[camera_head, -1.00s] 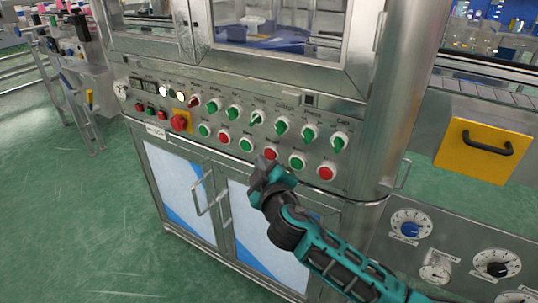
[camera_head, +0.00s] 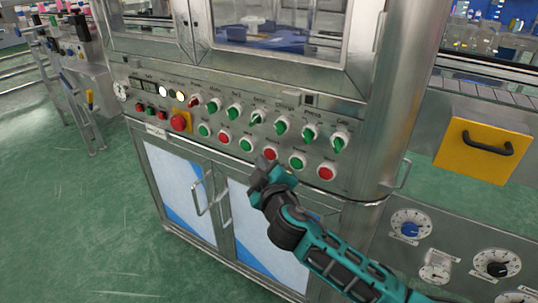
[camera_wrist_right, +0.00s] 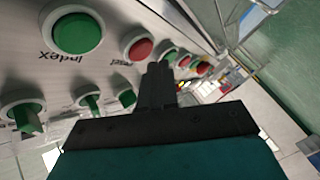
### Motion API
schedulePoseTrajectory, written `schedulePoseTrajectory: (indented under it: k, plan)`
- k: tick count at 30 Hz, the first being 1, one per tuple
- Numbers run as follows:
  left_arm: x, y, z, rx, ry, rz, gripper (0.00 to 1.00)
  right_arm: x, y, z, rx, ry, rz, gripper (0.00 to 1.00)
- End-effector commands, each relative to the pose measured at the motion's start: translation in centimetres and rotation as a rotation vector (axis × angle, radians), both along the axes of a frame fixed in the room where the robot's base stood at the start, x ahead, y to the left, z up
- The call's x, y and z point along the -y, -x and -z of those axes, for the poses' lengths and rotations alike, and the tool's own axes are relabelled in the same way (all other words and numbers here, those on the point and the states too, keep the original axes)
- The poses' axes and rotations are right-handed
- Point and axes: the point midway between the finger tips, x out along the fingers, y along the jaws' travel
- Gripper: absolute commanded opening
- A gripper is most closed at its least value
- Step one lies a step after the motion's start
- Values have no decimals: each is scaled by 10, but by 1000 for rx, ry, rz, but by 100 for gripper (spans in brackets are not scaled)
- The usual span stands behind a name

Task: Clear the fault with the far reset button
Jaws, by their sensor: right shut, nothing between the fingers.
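The control panel has a lower row of alternating green and red round buttons. Its red buttons are a left one (camera_head: 224,140), a middle one (camera_head: 270,153) and a right one (camera_head: 326,173). My right gripper (camera_head: 262,170) is shut and empty, just below the middle red button and slightly overlapping its lower edge in the head view. In the right wrist view, a red button labelled "reset" (camera_wrist_right: 138,45) lies beside the shut fingers (camera_wrist_right: 160,74), next to a green button labelled "index" (camera_wrist_right: 77,30). No contact can be made out. My left gripper is out of view.
Green selector switches (camera_head: 282,127) line the row above the buttons. A red mushroom knob (camera_head: 180,121) on a yellow plate is at the panel's left. Cabinet doors (camera_head: 178,190) with handles lie below. A metal post (camera_head: 398,100) stands at the right.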

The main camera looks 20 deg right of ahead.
Motion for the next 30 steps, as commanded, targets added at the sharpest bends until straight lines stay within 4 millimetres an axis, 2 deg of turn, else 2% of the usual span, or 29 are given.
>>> schedulePoseTrajectory:
  k: [30]
  plan:
    - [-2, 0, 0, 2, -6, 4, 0, 10, -8, 0, -1, 0, 1, 0]
